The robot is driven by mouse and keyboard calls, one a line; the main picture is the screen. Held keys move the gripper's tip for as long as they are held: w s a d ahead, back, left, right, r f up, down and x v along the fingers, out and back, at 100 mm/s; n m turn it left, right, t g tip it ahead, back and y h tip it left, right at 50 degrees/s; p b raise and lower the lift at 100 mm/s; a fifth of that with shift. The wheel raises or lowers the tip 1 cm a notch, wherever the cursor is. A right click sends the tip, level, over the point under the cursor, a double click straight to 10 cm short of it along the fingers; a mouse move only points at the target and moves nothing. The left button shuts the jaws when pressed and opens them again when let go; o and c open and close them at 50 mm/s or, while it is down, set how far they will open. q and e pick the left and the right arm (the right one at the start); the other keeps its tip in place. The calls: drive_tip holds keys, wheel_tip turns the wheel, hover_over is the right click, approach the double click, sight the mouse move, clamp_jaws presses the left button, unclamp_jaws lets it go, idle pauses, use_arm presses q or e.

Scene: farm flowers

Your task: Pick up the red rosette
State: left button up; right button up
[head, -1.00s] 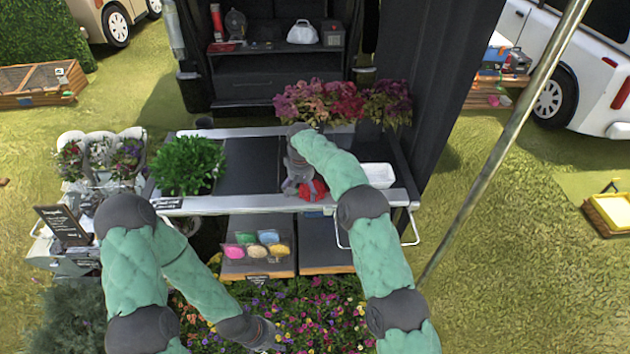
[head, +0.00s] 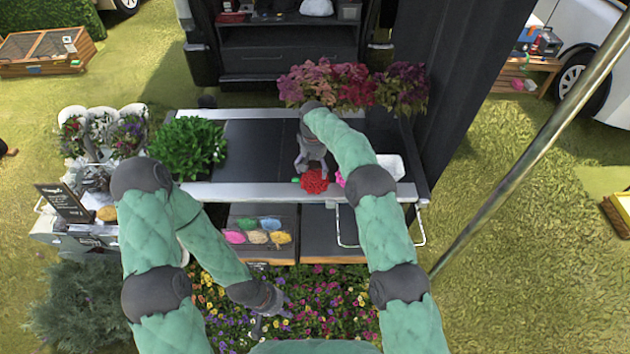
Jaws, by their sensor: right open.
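The red rosette (head: 315,181) lies near the front edge of the dark table top (head: 252,150). My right gripper (head: 311,168) is open and points down, with its fingers just above and behind the rosette. I cannot tell whether the fingers touch it. My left gripper (head: 283,308) hangs low in front of the table, over the flower bed; its fingers are too small to read.
A pink item shows beside the rosette, partly behind my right arm. A white tray (head: 390,166) is at the table's right end. A green plant (head: 188,147) stands at left, purple and red flowers (head: 327,84) at the back. A metal pole (head: 520,135) slants at right.

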sight(314, 176)
wheel_tip(314, 176, down, 5)
drive_tip(key=shift+s+d+r+b, duration=0.1)
drive_tip(key=shift+d+b, duration=0.05)
drive_tip(key=shift+b, duration=0.2)
drive_tip(key=shift+c, duration=0.3)
drive_tip(key=c, duration=0.9)
